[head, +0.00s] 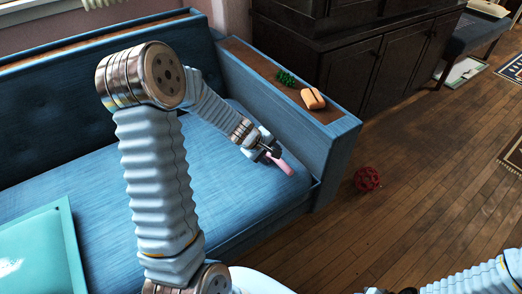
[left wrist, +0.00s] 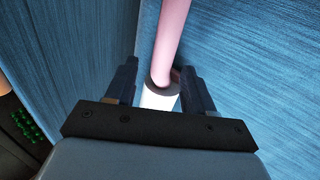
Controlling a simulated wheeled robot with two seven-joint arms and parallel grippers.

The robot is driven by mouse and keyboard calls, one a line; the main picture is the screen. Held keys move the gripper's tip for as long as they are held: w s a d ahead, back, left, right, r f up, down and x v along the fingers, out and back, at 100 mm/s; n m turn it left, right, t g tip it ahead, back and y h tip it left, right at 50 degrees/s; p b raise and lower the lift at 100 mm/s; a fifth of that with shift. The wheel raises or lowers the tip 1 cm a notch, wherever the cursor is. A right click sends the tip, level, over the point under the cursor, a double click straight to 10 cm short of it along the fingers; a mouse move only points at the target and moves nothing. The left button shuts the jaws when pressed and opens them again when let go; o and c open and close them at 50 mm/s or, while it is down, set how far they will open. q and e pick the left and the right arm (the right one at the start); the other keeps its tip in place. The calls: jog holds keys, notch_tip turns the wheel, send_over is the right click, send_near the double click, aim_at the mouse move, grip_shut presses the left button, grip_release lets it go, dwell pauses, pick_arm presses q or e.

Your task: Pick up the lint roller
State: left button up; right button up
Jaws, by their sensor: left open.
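The lint roller (head: 284,166) has a pink handle and lies at the right end of the blue sofa seat, close to the sofa arm. In the left wrist view its pink handle (left wrist: 171,38) runs up out of the picture, and a white roller end (left wrist: 158,97) shows below it. My left gripper (head: 271,153) is at the roller. In the left wrist view its open fingers (left wrist: 158,76) stand on either side of the roller, with gaps visible. My right gripper (head: 387,291) is only partly seen at the bottom edge, and its jaws cannot be made out.
The sofa arm's wooden top (head: 262,68) holds a green beaded object (head: 286,78) and an orange object (head: 313,98). A red ball-like object (head: 367,179) lies on the floor. A teal flat object (head: 38,250) rests on the seat at left. Dark cabinets (head: 385,65) stand behind.

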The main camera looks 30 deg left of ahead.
pick_arm(q)
jog(key=x, duration=0.3)
jog(key=shift+s, duration=0.1)
grip_shut()
jog(key=shift+r, duration=0.2)
jog(key=shift+r, duration=0.3)
notch_tip(320, 180, up, 3)
jog(key=shift+r+p, duration=0.1)
jog(key=shift+p, duration=0.95)
jog(key=s+d+r+p, duration=0.2)
jog(key=s+d+r, duration=0.1)
jog(key=s, duration=0.3)
jog(key=s+d+r+p, duration=0.2)
jog(key=s+d+r, duration=0.1)
jog(key=s+r, duration=0.3)
jog(key=shift+d, duration=0.3)
jog(key=shift+s, duration=0.15)
